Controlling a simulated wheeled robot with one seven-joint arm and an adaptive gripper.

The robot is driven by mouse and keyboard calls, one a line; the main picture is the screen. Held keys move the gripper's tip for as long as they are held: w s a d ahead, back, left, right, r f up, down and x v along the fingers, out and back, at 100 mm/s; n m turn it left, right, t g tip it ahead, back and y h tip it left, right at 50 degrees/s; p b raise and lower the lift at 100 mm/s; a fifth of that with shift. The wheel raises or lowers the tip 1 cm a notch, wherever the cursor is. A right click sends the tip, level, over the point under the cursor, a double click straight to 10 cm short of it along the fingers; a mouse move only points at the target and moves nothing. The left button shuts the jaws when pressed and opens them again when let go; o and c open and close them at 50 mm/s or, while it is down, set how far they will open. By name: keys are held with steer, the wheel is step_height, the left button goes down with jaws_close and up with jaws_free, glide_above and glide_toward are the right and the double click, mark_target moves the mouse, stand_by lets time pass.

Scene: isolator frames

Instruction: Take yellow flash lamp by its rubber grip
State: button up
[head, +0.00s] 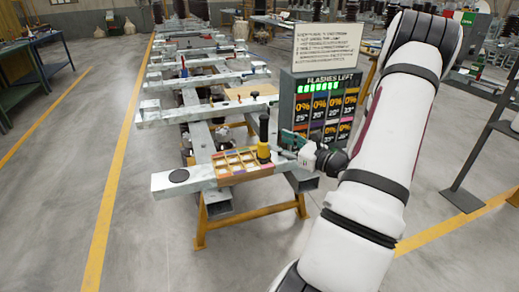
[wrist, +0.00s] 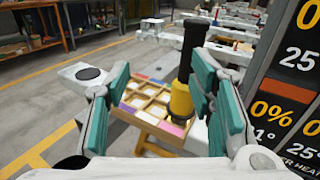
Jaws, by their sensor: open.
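The yellow flash lamp (head: 263,152) stands upright in or at the right edge of a wooden compartment tray (head: 232,178). It has a yellow lower body and a black upper part, the grip (wrist: 193,50). In the wrist view the lamp (wrist: 182,101) shows between the fingers, close to the right one. My gripper (head: 290,146) is open and empty, to the right of the lamp in the head view. In the wrist view my gripper (wrist: 155,92) has its teal-padded fingers spread apart. The lamp's base is partly hidden by the tray and finger.
The tray rests on a pale metal frame (head: 200,143) on a yellow trestle (head: 250,213). A display panel (head: 325,105) with percentages and a sign (head: 327,45) stands close behind and right of my gripper. A black disc (head: 179,175) lies on the frame's left end.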

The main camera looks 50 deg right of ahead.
mark_target(267, 130)
steer(key=w+d, duration=0.1)
steer(key=w, duration=0.1)
steer(key=w+d+f+m+h, duration=0.1)
steer(key=w+d, duration=0.1)
steer(key=w+d+m+h, duration=0.1)
steer(key=shift+w+d+f, duration=0.2)
steer(key=shift+w+f, duration=0.15)
steer(key=shift+w, duration=0.05)
steer(key=shift+w+d, duration=0.2)
steer(key=shift+w, duration=0.75)
steer(key=shift+w+d, duration=0.15)
steer(key=shift+w, duration=0.8)
steer(key=shift+w+d, duration=0.2)
steer(key=shift+w, duration=0.75)
steer(key=shift+c, duration=0.3)
jaws_close()
steer(key=shift+r, duration=0.2)
